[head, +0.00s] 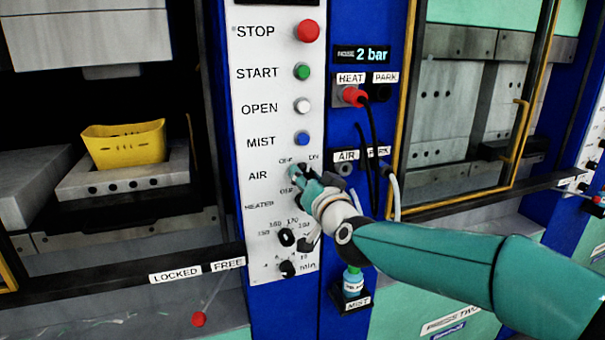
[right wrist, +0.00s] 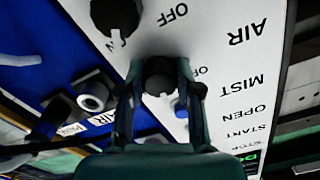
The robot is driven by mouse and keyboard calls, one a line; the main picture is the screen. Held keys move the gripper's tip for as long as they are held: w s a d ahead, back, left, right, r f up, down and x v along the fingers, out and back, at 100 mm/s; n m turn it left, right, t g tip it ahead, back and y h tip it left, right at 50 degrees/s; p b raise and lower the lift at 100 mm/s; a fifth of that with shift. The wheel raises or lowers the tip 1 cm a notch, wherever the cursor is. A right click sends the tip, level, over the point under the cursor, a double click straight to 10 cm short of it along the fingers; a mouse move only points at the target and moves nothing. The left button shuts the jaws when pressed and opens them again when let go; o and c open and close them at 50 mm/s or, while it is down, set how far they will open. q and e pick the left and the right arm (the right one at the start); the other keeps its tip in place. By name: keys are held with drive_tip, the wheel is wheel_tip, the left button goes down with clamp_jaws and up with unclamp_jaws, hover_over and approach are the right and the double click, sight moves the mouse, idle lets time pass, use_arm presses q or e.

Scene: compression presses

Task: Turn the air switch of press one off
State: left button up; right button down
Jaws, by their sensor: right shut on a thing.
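The white control panel (head: 268,120) of the press on the left carries the air switch beside its AIR label (head: 258,175). In the right wrist view the air switch is a dark round knob (right wrist: 160,76). My right gripper (head: 298,177), teal, reaches it from the lower right. Its two fingers (right wrist: 160,88) are shut on the knob, one on each side. The gripper covers most of the switch in the head view, and I cannot tell which way its pointer faces. My left gripper is not in view.
The heater switch (right wrist: 115,17) sits close to my fingers, below the air switch. The blue mist button (head: 302,139) is just above. Hose sockets (head: 345,169) and hanging hoses (head: 392,190) are close to the right. A yellow part (head: 123,145) lies inside the open press.

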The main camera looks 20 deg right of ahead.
drive_tip(key=n+p, duration=0.1)
drive_tip(key=n, duration=0.2)
drive_tip(key=shift+d+n, duration=0.1)
drive_tip(key=shift+n, duration=0.2)
drive_tip(key=shift+n+p, duration=0.85)
drive_tip(key=shift+n, duration=1.15)
drive_tip(key=shift+f, duration=0.1)
drive_tip(key=c, duration=0.8)
unclamp_jaws()
drive_tip(key=shift+s, duration=0.55)
drive_tip(key=s, duration=1.1)
drive_tip(key=shift+d, duration=0.2)
